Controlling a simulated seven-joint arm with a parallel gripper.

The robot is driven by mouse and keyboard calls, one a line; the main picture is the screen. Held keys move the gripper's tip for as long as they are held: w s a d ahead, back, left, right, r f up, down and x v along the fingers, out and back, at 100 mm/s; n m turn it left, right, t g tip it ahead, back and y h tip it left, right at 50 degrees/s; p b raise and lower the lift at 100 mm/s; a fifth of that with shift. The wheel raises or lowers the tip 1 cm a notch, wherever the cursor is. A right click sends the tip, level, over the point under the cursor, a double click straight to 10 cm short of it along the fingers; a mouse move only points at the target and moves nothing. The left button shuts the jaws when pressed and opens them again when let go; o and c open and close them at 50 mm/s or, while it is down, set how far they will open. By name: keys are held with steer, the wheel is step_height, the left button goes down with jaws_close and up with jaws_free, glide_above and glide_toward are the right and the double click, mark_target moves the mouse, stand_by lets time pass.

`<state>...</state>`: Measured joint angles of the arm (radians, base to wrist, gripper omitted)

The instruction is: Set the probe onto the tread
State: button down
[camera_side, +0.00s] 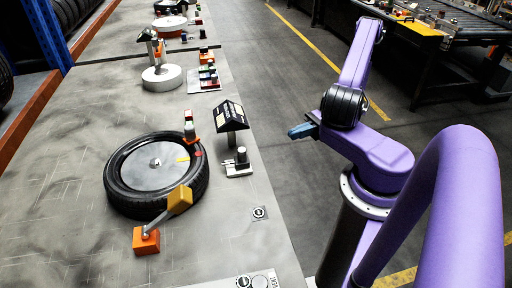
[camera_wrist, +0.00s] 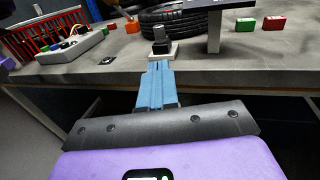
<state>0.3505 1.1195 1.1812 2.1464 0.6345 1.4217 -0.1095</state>
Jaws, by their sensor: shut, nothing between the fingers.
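The black tyre (camera_side: 128,203) lies flat on the grey bench with a grey disc (camera_side: 150,163) in its middle; its ribbed tread also shows at the top of the wrist view (camera_wrist: 185,22). A small upright cylinder (camera_side: 241,155), which looks like the probe, stands on a pale base (camera_side: 238,170) right of the tyre. It also shows in the wrist view (camera_wrist: 161,42), straight beyond my fingertips. My gripper (camera_side: 292,132) has blue fingers, shut and empty, and is off the bench's right edge, apart from the probe. The fingers show in the wrist view (camera_wrist: 158,66).
A dark sign on a post (camera_side: 232,118) stands just behind the probe. An orange block with a yellow-headed arm (camera_side: 147,240) stands at the tyre's front. A small stacked piece (camera_side: 190,128) is at its back. The bench left of the tyre is clear.

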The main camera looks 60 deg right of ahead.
mark_target(244, 149)
steer(key=x, duration=1.3)
steer(key=shift+w+a, duration=0.1)
steer(key=shift+a, duration=0.15)
steer(key=shift+w+a, duration=0.15)
steer(key=shift+w+x, duration=0.15)
steer(key=shift+x, duration=0.75)
steer(key=shift+w+x, duration=0.2)
steer(key=shift+x, duration=0.7)
steer(key=shift+d, duration=0.3)
steer(key=v, duration=1.4)
